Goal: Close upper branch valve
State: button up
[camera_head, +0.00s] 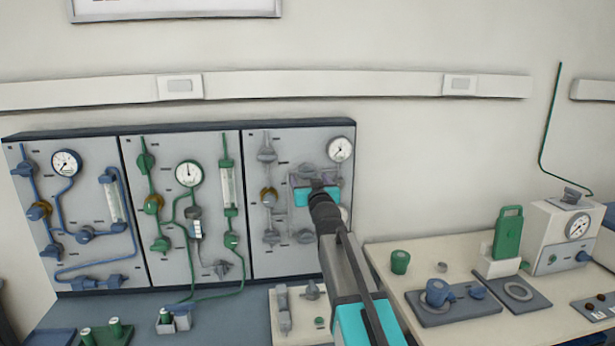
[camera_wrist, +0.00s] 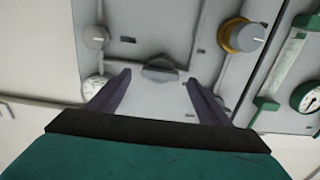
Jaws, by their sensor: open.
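My gripper (camera_head: 316,190) is in front of the right-hand grey panel (camera_head: 285,145) in the head view. In the wrist view my gripper (camera_wrist: 158,92) has its two dark fingers spread with nothing between the tips. A grey winged valve handle (camera_wrist: 159,70) lies just beyond the fingertips, roughly centred between them. It appears to be the grey valve (camera_head: 307,172) partly behind my gripper in the head view. No label names it as the upper branch valve, and contact cannot be seen.
A gauge (camera_head: 340,149) sits at the panel's upper right. More grey valves, one at upper left (camera_head: 267,152) and one at lower left (camera_head: 271,237), are close by. Green (camera_head: 185,145) and blue (camera_head: 85,150) piping panels stand left. A bench (camera_head: 400,300) with equipment is at right.

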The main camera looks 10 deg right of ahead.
aim_at(307, 175)
jog(key=shift+w+p, duration=0.35)
jog(key=shift+w, duration=1.3)
jog(key=shift+c, duration=0.4)
jog(key=c, duration=1)
jog(key=shift+o, duration=0.2)
